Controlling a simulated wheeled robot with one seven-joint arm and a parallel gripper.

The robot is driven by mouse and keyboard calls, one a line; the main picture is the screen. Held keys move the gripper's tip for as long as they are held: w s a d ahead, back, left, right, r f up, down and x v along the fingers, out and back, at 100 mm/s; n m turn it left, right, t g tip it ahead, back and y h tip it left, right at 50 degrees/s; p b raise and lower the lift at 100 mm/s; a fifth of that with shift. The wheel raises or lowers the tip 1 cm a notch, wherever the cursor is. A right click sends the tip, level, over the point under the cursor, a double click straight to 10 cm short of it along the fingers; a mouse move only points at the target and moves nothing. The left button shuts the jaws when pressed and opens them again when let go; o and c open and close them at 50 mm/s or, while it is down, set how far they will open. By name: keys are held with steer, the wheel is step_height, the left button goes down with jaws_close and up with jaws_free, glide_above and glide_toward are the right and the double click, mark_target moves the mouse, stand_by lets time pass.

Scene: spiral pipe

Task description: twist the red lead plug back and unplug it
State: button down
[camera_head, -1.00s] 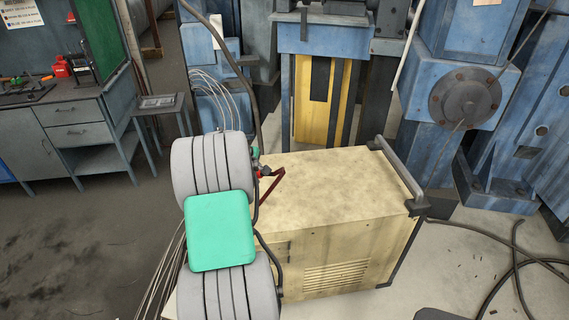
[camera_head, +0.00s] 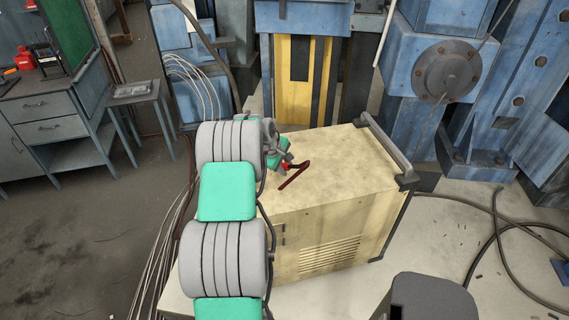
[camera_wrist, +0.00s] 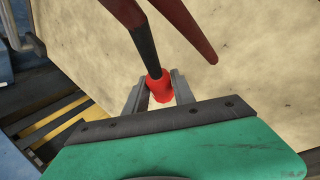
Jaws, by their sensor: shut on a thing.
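The red lead plug (camera_wrist: 159,88) sits between the two fingers of my gripper (camera_wrist: 157,76) in the wrist view, and the fingers are shut on it. A black sleeve and a dark red lead (camera_wrist: 122,10) run from the plug towards the top of that view. In the head view the plug (camera_head: 286,165) is a small red spot at my gripper (camera_head: 282,162), over the beige cabinet (camera_head: 340,165), with the lead (camera_head: 296,175) bent beside it. No socket shows in either view, and the arm hides the cabinet's left end.
A grey handle rail (camera_head: 388,150) runs along the cabinet's right edge. Blue machines (camera_head: 435,65) stand behind. Dark cables (camera_head: 500,235) lie on the floor at right. A workbench (camera_head: 50,130) and small table (camera_head: 137,92) stand at left.

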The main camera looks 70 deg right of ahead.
steer(key=shift+f, duration=0.65)
steer(key=shift+a, duration=0.1)
steer(key=c, duration=1.1)
jaws_free()
steer(key=shift+o, duration=0.7)
steer(key=shift+f, duration=0.15)
steer(key=shift+a, duration=0.1)
